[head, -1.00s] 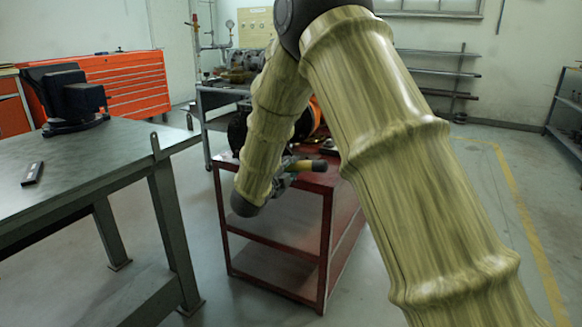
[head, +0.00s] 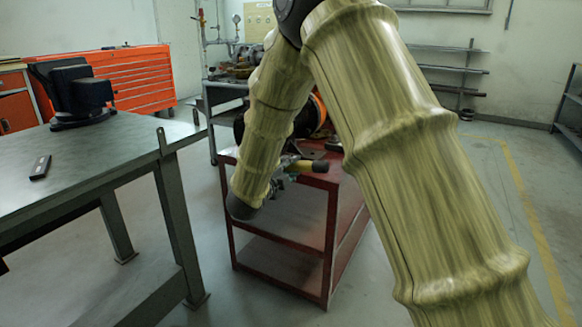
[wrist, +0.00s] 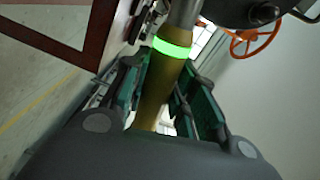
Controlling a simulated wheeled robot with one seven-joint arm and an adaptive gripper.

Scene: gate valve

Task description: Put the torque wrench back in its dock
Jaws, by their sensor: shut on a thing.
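The torque wrench (wrist: 160,78) has a yellow-brown handle, a glowing green ring and a grey metal shaft. My gripper (wrist: 167,92) is shut on its handle, with green-padded fingers on both sides. In the head view, my gripper (head: 276,184) is mostly hidden behind my arm, above the near side of the red cart. The yellow handle end with a dark tip (head: 306,166) sticks out to its right. The far end of the wrench is cut off at the top of the wrist view. I cannot make out the dock.
The red cart (head: 330,240) has dark items on top, partly behind my arm. A grey workbench (head: 95,165) with a vise (head: 78,95) stands to the left. An orange handwheel (wrist: 262,40) shows in the wrist view. Floor is clear at right.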

